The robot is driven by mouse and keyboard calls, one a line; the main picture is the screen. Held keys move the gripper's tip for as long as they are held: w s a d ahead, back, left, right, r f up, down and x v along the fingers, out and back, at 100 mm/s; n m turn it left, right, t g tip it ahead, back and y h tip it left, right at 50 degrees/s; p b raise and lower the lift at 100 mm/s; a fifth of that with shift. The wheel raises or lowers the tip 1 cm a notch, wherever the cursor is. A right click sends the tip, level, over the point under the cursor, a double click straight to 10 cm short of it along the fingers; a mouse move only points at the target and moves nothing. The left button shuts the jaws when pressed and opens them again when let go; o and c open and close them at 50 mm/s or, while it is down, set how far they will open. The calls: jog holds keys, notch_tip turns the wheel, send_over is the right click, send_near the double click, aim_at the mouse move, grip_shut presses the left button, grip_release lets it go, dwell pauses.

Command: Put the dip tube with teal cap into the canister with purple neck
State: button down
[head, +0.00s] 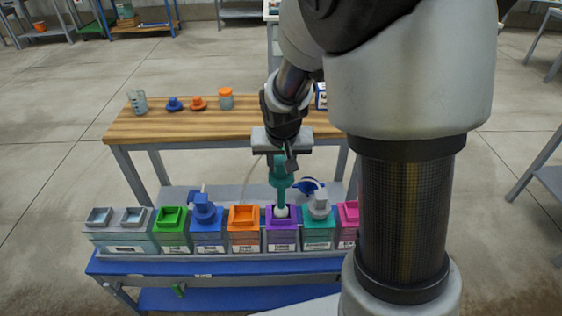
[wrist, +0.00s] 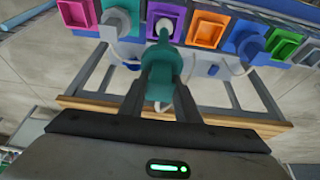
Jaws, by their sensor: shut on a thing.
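My gripper (head: 290,162) is shut on the dip tube with teal cap (head: 281,180), which hangs upright below the fingers. In the wrist view my gripper (wrist: 160,88) holds the teal cap (wrist: 162,62) between its fingers. The canister with purple neck (head: 283,238) stands in the row on the blue bench. The tube's white lower end (head: 282,211) shows at the purple neck opening, and in the wrist view the neck (wrist: 166,14) also lies around that end. How deep the tip is cannot be told.
Canisters with green (head: 172,218), orange (head: 244,216) and pink (head: 349,212) necks share the row. The blue (head: 205,210) and teal (head: 319,207) ones carry capped tubes. A wooden table (head: 190,126) behind holds small caps and jars.

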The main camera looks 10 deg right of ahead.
aim_at(281, 198)
notch_tip(281, 198, down, 11)
jog(key=b, duration=0.8)
jog(key=shift+f+b, duration=0.2)
jog(key=shift+b, duration=0.1)
jog(key=shift+f+b, duration=0.35)
jog(key=shift+f, duration=0.7)
jog(key=c, duration=1.3)
grip_release()
jog(key=shift+o, duration=0.2)
jog(key=shift+r, duration=0.1)
jog(key=p+v, duration=0.5)
jog(key=v, duration=1.2)
jog(key=shift+p, duration=0.3)
jog(key=shift+r, duration=0.15)
